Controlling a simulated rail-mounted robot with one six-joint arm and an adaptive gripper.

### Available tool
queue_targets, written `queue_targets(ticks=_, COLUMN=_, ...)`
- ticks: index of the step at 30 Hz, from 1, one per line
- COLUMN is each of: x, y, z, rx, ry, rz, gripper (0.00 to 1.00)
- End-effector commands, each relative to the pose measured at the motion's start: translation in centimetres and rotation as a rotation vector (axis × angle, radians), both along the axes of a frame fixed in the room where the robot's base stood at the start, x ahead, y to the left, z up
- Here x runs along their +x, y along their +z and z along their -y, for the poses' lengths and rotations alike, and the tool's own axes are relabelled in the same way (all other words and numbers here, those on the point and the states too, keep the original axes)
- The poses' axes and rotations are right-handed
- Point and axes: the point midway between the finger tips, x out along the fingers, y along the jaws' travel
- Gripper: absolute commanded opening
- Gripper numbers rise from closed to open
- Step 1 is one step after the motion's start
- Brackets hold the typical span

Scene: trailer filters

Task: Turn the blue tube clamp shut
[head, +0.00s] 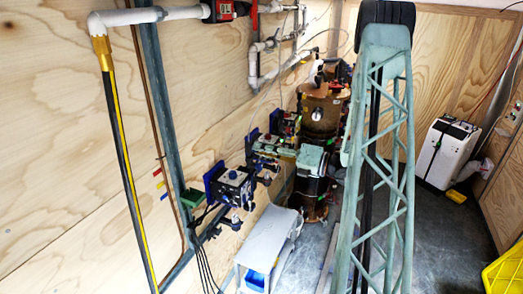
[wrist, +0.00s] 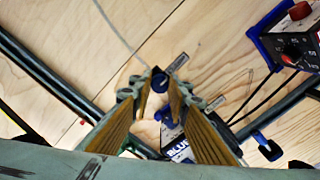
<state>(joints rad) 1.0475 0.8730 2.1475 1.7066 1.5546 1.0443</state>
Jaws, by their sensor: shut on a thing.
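In the wrist view my gripper (wrist: 160,84) has its two ribbed, brown-edged fingers close together. A small dark blue piece (wrist: 160,82), which looks like the blue tube clamp, sits between the fingertips. The gripper is shut on it; the fingers hide part of it, so how far it is turned cannot be told. A pale tube comes down to the fingertips from above.
A control box with a red knob (wrist: 291,53) stands at the right of the wrist view. A blue-handled valve (wrist: 268,147) is below it. Dark pipes run along the plywood wall. In the head view, brown filter housings (head: 318,115) stand close to my arm, above a grey bench (head: 265,238).

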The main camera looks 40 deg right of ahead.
Motion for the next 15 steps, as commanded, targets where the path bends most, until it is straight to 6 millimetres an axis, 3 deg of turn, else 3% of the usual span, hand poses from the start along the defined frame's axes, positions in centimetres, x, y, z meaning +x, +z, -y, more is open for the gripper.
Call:
queue_targets(ticks=5, x=0.0, y=-0.01, z=-0.01, rx=0.0, ry=0.0, rz=0.0, gripper=0.3)
queue_targets(ticks=15, x=-0.04, y=-0.01, z=0.01, rx=0.0, ry=0.0, rz=0.0, gripper=0.3)
